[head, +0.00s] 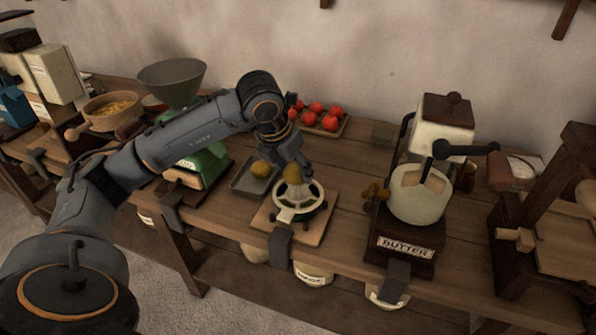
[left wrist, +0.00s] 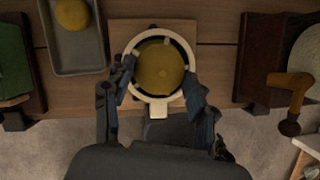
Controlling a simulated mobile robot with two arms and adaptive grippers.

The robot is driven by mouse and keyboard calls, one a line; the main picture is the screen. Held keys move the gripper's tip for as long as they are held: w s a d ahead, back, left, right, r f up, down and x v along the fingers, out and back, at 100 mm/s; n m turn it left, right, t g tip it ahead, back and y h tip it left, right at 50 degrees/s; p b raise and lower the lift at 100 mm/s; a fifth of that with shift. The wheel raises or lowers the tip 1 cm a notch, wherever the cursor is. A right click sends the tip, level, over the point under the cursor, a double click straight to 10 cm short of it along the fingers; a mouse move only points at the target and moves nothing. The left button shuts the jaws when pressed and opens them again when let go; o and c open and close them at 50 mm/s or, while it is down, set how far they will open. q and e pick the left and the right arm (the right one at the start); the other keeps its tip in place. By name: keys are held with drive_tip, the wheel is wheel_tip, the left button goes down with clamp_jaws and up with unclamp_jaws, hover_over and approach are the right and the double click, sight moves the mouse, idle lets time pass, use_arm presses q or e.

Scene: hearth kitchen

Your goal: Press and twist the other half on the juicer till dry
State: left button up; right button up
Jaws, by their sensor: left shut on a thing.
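The juicer (head: 285,214) has a pale ring-shaped body and stands on a square wooden board (head: 262,217); its rim also shows in the left wrist view (left wrist: 159,107). My left gripper (head: 290,165) points down over it, shut on a yellow lemon half (head: 291,173). In the left wrist view the left gripper (left wrist: 160,85) has a finger on either side of the lemon half (left wrist: 158,66), which covers the juicer's middle. Whether the half touches the cone is hard to tell. Another yellow lemon piece (head: 261,168) lies in a grey tray (head: 243,184) left of the juicer.
A green scale (head: 205,165) with a grey pan (head: 172,79) stands to the left. Red tomatoes (head: 330,122) lie on a tray behind. The butter churn (head: 405,241) stands to the right, with bare tabletop (head: 345,215) between it and the juicer's board.

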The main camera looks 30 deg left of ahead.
sight(294, 166)
use_arm(q)
drive_tip(key=shift+r+p, duration=1.4)
drive_tip(key=shift+r, duration=0.9)
